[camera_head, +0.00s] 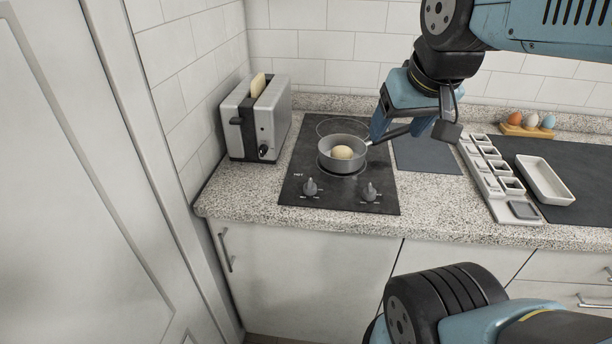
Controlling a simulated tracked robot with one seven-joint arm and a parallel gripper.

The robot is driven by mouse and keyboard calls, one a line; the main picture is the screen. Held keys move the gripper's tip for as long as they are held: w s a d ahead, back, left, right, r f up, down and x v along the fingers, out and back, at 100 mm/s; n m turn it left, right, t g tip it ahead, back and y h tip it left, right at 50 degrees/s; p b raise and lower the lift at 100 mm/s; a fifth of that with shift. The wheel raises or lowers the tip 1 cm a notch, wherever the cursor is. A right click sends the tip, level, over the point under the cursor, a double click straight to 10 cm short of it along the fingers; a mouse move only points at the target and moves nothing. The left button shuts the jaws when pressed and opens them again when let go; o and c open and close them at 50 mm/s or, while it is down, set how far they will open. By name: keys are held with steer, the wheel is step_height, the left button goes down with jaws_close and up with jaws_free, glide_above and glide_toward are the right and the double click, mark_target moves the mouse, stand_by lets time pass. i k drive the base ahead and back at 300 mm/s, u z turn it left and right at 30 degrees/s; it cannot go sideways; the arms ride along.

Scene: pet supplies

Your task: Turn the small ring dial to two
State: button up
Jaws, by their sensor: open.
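A black cooktop (298,168) is set in the speckled counter, with two grey dials on its front part. The left dial (311,187) and the right dial (369,191) both stand upright on the surface. Their markings are too small to read, and I cannot tell which belongs to the small ring. A grey pan (342,164) with a round pale item (342,152) in it sits on the nearer ring. A larger ring outline (341,121) shows behind it. My gripper (410,130) is open above the cooktop's right side, close to the pan's handle. I cannot tell if it touches the handle.
A silver toaster (240,125) with bread stands left of the cooktop. A dark grey mat (425,154) lies to its right. Further right are a white compartment tray (492,183), a white dish (545,183) and an egg holder (526,131). The counter's front edge is clear.

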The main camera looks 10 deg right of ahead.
mark_target(310, 189)
steer(key=k, duration=0.5)
steer(key=u, duration=1.4)
steer(key=k, duration=0.95)
steer(key=z, duration=0.8)
steer(key=i, duration=1)
